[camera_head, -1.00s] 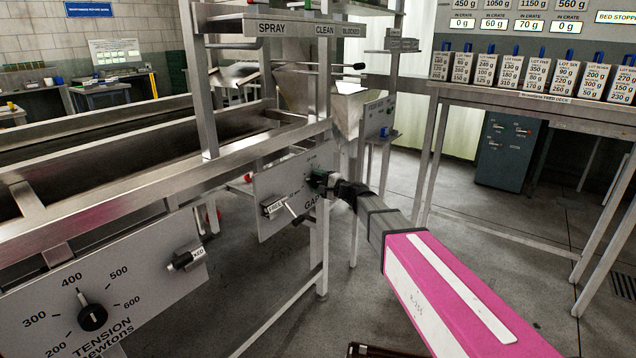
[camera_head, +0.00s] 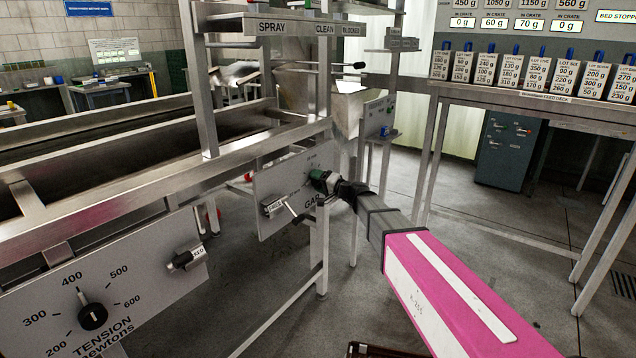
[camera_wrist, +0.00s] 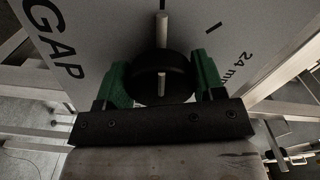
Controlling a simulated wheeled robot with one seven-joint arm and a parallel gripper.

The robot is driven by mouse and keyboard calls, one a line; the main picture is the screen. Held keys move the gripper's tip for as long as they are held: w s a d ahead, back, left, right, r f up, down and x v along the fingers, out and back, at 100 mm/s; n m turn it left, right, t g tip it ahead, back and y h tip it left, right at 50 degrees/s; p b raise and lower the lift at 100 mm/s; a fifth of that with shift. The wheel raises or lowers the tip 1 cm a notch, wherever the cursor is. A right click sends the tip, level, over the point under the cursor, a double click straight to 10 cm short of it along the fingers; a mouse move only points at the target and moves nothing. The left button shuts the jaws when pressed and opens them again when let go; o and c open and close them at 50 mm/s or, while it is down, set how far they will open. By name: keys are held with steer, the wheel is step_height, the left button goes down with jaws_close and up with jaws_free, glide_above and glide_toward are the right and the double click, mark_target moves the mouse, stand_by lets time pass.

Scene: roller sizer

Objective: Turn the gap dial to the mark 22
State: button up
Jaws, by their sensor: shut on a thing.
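The gap dial (camera_wrist: 160,72) is a round black knob with a pale pointer line, on a grey panel (camera_wrist: 105,30). In the wrist view my gripper (camera_wrist: 162,80) has a green finger on each side of the knob, shut on it. The pointer runs straight up the picture, left of a tick and the "24 mm" label (camera_wrist: 232,66). The word "GAP" stands at the left. In the head view my gripper (camera_head: 322,180) is at the gap panel (camera_head: 275,185) and covers the dial, so the mark 22 cannot be read.
A lever with a small label plate (camera_head: 273,207) sits left of the dial on the same panel. Frame posts stand close around my gripper. Open floor lies to the right.

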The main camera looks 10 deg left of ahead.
steer(key=o, duration=0.9)
steer(key=v, duration=1.1)
steer(key=shift+f, duration=0.15)
